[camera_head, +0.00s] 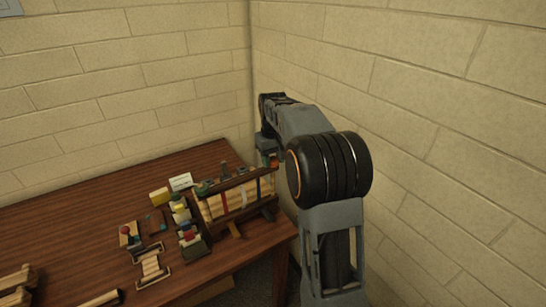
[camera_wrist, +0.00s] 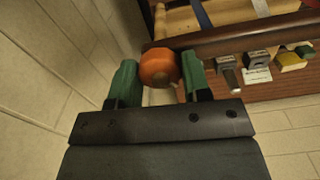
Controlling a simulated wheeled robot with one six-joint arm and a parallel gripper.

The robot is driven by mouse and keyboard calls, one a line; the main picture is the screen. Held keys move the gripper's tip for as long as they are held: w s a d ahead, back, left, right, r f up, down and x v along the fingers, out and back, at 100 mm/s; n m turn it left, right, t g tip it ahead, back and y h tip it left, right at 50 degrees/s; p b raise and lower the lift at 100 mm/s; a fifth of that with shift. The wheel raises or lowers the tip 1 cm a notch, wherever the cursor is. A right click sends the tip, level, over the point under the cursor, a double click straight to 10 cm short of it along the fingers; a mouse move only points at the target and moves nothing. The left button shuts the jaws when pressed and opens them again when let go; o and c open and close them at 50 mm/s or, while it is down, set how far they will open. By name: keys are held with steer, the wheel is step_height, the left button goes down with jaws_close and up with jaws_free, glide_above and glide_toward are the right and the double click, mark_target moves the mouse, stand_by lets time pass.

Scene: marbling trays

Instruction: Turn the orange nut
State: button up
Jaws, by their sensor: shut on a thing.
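The orange nut (camera_wrist: 158,68) is a rounded knob at the end of a wooden press-like frame (camera_wrist: 225,40). In the wrist view my gripper (camera_wrist: 158,80) has its two green fingers on either side of the nut, shut on it. In the head view my gripper (camera_head: 268,150) is at the right end of the frame, mostly hidden by my arm. Only a small bit of orange (camera_head: 274,160) shows there. The frame holds light rolls with blue, white and red bands.
The frame stands at the right edge of a brown wooden table (camera_head: 75,240), close to the corner of pale block walls (camera_head: 430,150). Small coloured blocks, a white card (camera_head: 180,181) and a bundle of sticks (camera_head: 151,266) lie to its left.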

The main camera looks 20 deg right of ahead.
steer(key=shift+m, duration=0.6)
steer(key=o, duration=0.9)
step_height(320, 180, up, 14)
steer(key=shift+f+p, duration=0.15)
steer(key=shift+p, duration=0.2)
stand_by(0.4)
